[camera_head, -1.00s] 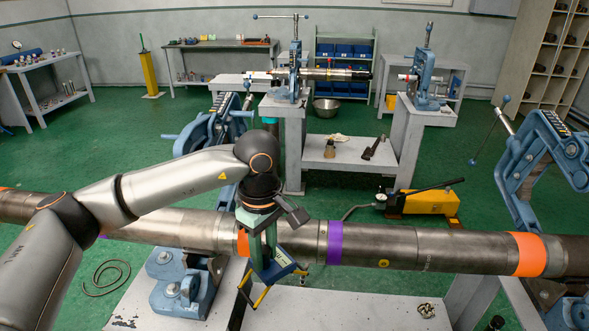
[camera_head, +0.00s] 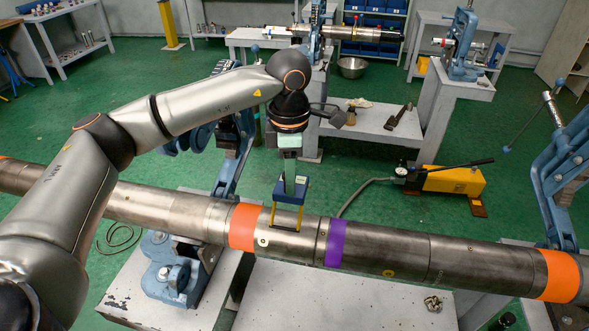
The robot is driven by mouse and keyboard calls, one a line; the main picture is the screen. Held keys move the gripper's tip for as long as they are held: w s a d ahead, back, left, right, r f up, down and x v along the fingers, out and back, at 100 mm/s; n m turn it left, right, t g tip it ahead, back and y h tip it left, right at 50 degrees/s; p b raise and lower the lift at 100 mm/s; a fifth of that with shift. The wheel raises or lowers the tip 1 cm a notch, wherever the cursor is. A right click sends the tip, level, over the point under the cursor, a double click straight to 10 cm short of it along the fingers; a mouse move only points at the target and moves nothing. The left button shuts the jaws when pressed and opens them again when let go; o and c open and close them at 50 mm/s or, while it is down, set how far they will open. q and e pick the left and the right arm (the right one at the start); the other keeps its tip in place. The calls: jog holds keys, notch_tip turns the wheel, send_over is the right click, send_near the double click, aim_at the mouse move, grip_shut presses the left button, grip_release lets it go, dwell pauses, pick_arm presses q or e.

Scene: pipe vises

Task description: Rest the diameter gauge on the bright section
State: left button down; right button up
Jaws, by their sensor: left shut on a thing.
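The diameter gauge (camera_head: 291,190) has a dark blue body and yellow legs. My left gripper (camera_head: 290,172) is shut on its top and holds it upright. The gauge's legs reach down to the upper side of the long metal pipe, over the bright section (camera_head: 290,243) between an orange band (camera_head: 243,227) and a purple band (camera_head: 336,243). I cannot tell whether the legs touch the pipe or are just above it. My right gripper is not in view.
The pipe crosses the whole view. A blue vise (camera_head: 172,275) stands below it at left, and another blue vise (camera_head: 572,180) is at right. A yellow hand pump (camera_head: 453,181) sits on the green floor behind. A grey bench top (camera_head: 340,300) lies in front.

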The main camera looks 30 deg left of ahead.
aim_at(290, 207)
pick_arm(q)
jog(key=shift+s+f+b, duration=0.2)
jog(key=shift+f+b, duration=0.2)
jog(key=shift+f, duration=0.15)
jog(key=shift+w+f+b, duration=0.1)
jog(key=shift+f+b, duration=2.1)
jog(key=shift+f, duration=1.15)
jog(key=shift+f+b, duration=0.3)
jog(key=shift+b, duration=0.15)
jog(key=c, duration=0.5)
grip_release()
jog(key=shift+f, duration=0.1)
jog(key=shift+r+p, duration=2.3)
jog(key=shift+r, duration=1.25)
